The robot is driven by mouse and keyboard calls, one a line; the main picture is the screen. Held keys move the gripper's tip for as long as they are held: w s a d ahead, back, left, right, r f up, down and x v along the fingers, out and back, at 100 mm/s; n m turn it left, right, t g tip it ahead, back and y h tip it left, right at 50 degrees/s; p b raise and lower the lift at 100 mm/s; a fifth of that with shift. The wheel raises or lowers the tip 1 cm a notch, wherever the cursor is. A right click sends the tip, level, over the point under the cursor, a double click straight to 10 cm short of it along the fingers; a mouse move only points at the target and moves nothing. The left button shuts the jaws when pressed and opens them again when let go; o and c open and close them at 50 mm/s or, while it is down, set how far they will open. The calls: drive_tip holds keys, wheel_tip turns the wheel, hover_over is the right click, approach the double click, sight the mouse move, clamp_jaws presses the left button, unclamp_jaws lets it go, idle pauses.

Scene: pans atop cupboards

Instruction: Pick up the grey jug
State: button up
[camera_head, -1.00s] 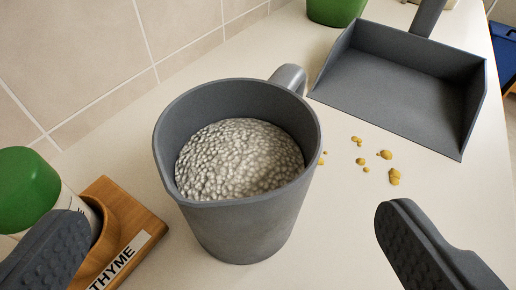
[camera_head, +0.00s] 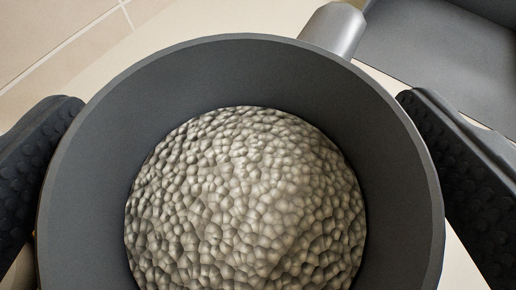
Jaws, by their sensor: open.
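The grey jug (camera_head: 395,165) fills most of the view, seen from above, upright, with pale lumpy contents (camera_head: 245,205) inside. Its lighter grey handle (camera_head: 335,30) points up and to the right, away from me. My gripper (camera_head: 240,115) is open, with one dark ridged finger on the left side of the jug and the other on the right. The right finger is very close to the jug's wall; whether either finger touches it, I cannot tell. The lower part of the jug is hidden.
A dark grey dustpan (camera_head: 440,45) lies behind and to the right of the jug, close to the handle. A tiled wall (camera_head: 50,40) rises at the upper left. Little bare counter (camera_head: 150,35) shows behind the jug.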

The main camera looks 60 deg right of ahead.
drive_tip(key=c, duration=2)
